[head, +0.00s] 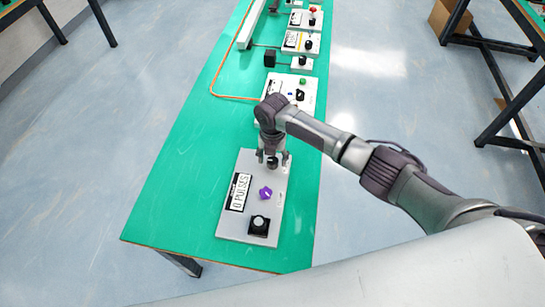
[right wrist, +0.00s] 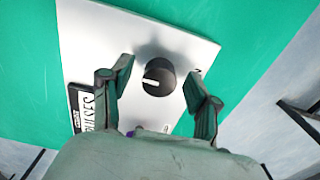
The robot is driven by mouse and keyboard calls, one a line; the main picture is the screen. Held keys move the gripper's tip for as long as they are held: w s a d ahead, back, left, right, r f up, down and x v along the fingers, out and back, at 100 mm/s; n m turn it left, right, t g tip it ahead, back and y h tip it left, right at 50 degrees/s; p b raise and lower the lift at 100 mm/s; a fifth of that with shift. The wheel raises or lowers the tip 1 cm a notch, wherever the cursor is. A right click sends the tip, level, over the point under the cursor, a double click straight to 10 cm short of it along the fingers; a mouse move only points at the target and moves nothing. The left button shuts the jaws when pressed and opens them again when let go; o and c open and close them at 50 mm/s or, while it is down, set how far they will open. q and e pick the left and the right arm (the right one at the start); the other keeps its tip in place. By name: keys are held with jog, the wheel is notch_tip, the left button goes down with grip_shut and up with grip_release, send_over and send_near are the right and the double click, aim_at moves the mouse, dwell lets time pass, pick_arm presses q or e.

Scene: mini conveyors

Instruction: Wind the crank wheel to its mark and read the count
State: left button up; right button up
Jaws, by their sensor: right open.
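A grey panel (head: 240,222) lies at the near end of the green bench. Its display (head: 239,192) reads "0 PULSES" in the head view. My right gripper (head: 273,158) points down over the far part of this panel, open. In the right wrist view a round black knob (right wrist: 158,77) with a white pointer line sits between its spread fingers (right wrist: 160,82), with gaps on both sides. A small dark mark (right wrist: 198,72) is on the panel right of the knob. A purple knob (head: 265,193) stands nearer on the panel. No separate crank handle shows. My left gripper is out of view.
A black block with a pale button (head: 259,225) is at the panel's near end. Further panels with knobs and buttons (head: 303,82) and a conveyor (head: 251,24) stand farther along the green bench (head: 180,170). The bench's left side is clear.

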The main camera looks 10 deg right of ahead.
aim_at(273, 159)
notch_tip(273, 159, up, 12)
dwell(0.6)
dwell(0.4)
